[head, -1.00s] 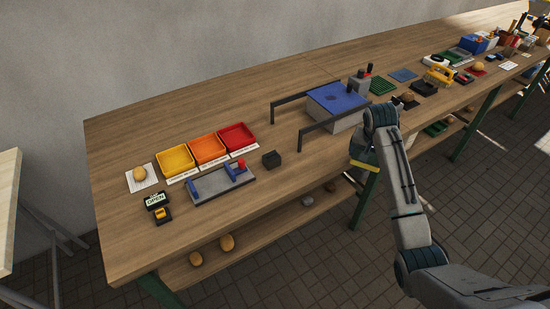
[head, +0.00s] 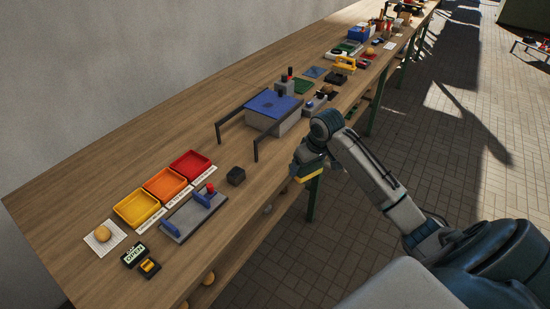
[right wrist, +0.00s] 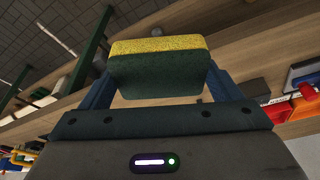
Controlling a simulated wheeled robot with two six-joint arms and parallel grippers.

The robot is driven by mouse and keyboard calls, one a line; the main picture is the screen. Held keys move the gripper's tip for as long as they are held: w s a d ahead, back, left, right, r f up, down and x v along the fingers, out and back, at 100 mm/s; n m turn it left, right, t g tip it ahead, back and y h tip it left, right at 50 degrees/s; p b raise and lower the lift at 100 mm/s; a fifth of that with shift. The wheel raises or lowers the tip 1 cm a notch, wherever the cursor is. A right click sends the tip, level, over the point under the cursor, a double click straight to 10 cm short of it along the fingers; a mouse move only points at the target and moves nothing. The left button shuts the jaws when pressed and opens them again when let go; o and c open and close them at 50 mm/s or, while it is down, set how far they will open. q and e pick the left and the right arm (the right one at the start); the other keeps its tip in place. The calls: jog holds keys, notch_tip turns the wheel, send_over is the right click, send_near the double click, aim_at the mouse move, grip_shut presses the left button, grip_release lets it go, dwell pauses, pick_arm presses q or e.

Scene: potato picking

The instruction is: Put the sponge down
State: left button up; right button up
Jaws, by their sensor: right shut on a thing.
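My right gripper (head: 303,165) is shut on the sponge, which has a yellow layer and a dark green layer. In the right wrist view the sponge (right wrist: 158,68) sits between the two blue fingers. In the head view only a yellow strip of the sponge (head: 311,177) shows under the gripper, at the bench's front edge. The gripper appears to be beside or just over this edge. The wooden bench (head: 100,190) runs from lower left to upper right. My left gripper is not in view.
A blue-topped box (head: 273,106) stands behind the gripper, with a dark frame around it. Bare wood lies behind the trays.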

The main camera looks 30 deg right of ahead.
jog(key=w+a+p, duration=0.1)
jog(key=w, duration=0.3)
jog(key=w+a+p, duration=0.1)
jog(key=w, duration=0.3)
jog(key=w+a+f+p, duration=0.1)
jog(key=w, duration=0.4)
jog(key=shift+a+f, duration=0.1)
jog(key=shift+a, duration=0.1)
notch_tip(320, 180, down, 3)
jog(key=shift+r+p, duration=0.1)
jog(key=shift+p, duration=0.8)
jog(key=shift+f, duration=0.4)
jog(key=shift+f, duration=0.15)
jog(key=o, duration=0.7)
jog(key=b+v, duration=0.2)
jog(key=v, duration=1)
jog(key=shift+r, duration=0.2)
jog(key=shift+f, duration=0.1)
